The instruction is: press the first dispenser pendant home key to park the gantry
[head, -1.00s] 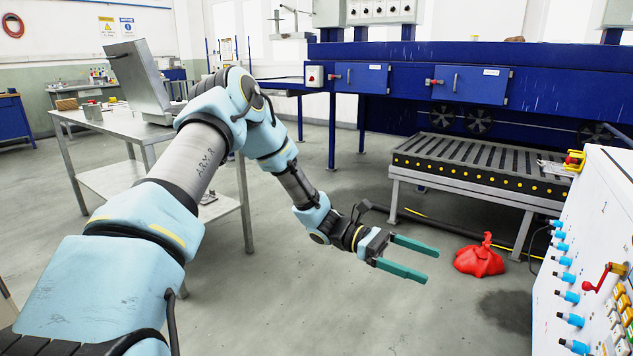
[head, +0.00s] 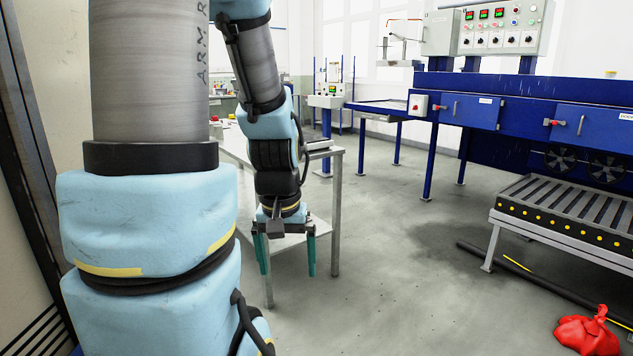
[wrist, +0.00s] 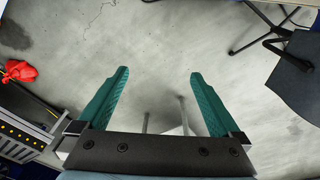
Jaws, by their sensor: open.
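My gripper (head: 288,273) hangs downward in the head view, with its two teal fingers apart and nothing between them. It is in front of the metal table, well above the floor. In the wrist view my gripper (wrist: 158,73) is also open and empty over grey floor. I cannot make out a dispenser pendant or a home key for certain. A grey control box (head: 498,28) with lit displays and knobs stands at the back right. A smaller pale box (head: 328,96) with a display stands farther back, near the middle. Both are far from my gripper, and their keys are too small to read.
The metal table (head: 338,190) stands behind my gripper. A blue machine (head: 470,108) and a roller conveyor (head: 565,215) fill the right side. A red bag (head: 588,335) lies on the floor at lower right. Floor between table and conveyor is mostly clear.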

